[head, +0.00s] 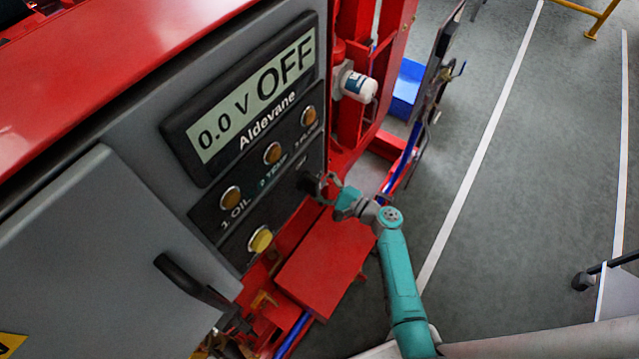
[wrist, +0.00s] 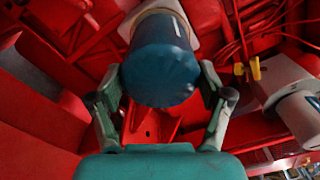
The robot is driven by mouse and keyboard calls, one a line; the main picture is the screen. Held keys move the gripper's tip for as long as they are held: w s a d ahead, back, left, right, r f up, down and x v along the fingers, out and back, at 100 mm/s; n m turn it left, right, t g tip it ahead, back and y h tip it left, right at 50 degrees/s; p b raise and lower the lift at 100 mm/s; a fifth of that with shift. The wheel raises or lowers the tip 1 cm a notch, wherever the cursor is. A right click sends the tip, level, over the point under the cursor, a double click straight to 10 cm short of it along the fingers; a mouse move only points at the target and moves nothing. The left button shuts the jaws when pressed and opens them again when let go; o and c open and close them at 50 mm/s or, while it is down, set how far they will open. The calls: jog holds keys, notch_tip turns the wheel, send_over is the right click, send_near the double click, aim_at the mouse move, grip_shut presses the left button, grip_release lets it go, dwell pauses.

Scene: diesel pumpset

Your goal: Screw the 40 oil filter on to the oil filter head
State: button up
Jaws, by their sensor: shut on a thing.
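A dark blue cylinder, which looks like the oil filter (wrist: 160,70), fills the upper middle of the wrist view with its flat rounded end toward me. My gripper (wrist: 160,98) has a finger on each side of it and is shut on it. A pale rounded part, perhaps the oil filter head (wrist: 190,22), shows behind the filter's far end. I cannot tell whether the two touch or how the threads sit. In the head view my gripper (head: 322,186) is beside the lower right edge of the control panel, at a small dark shape. No number is readable on the filter.
The grey control panel (head: 255,130) with its OFF display stands close left of my gripper. A white canister (head: 358,87) is mounted behind. Red frame parts surround the filter in the wrist view, with thin red hoses (wrist: 238,42) at right. Open grey floor (head: 530,220) lies right.

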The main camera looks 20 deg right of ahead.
jog(key=shift+d, duration=0.1)
jog(key=m, duration=0.7)
jog(key=shift+m, duration=1.2)
jog(key=m, duration=0.9)
jog(key=shift+f, duration=0.1)
